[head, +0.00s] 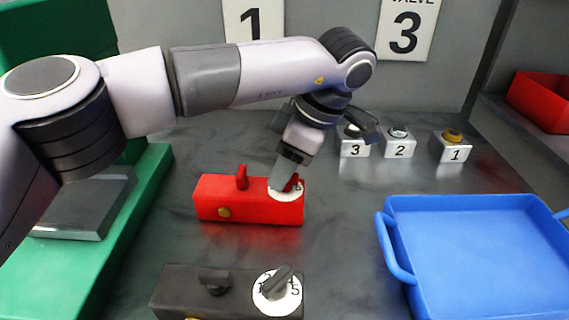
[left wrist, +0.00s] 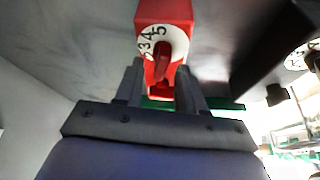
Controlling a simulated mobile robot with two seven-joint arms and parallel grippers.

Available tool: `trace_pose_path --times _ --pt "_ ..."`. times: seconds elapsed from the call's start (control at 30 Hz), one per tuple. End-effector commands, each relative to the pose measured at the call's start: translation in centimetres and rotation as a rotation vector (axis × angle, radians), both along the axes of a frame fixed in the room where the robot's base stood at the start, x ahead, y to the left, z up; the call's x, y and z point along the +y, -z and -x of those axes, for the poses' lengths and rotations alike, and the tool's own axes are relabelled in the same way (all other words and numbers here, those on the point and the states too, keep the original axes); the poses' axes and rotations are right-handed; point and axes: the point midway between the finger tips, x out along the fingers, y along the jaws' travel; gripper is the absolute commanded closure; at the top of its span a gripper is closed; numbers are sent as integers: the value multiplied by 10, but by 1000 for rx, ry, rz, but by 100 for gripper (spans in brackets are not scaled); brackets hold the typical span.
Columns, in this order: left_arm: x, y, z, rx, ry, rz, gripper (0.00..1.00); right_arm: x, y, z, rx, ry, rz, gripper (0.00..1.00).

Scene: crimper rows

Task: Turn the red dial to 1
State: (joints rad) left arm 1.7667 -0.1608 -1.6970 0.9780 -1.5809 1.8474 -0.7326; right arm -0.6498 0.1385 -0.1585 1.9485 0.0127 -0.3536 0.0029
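The red dial is a red knob on a white numbered plate (head: 290,193), on the right end of a red box (head: 235,202). In the left wrist view the red knob (left wrist: 162,62) stands on the plate, with 5, 4 and 3 readable along its edge. My left gripper (head: 284,176) is right over the dial and hides most of it in the head view. Its two fingers (left wrist: 160,82) are apart, one on each side of the knob's near end. I cannot tell whether they touch it. The dial's setting is not readable. My right gripper is not in view.
A black box (head: 180,287) with its own dial (head: 277,291) stands in front. A blue tray (head: 480,255) is at the right. Blocks numbered 3 (head: 354,147), 2 (head: 399,147) and 1 (head: 454,152) stand behind. A green machine base (head: 135,205) is at the left.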

Motion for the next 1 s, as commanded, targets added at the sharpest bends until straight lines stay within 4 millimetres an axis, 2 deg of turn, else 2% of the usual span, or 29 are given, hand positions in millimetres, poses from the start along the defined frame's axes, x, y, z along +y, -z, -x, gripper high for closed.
trace_pose_path --times 0.27,0.37,0.7,1.0 --pt "-1 -2 0 -1 0 -1 62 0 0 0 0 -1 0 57" --pt "-4 -10 1 -3 1 0 62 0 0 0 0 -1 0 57" --pt "-23 -58 6 -3 0 -1 62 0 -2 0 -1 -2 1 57" --pt "-27 -66 7 0 1 0 62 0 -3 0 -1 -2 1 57"
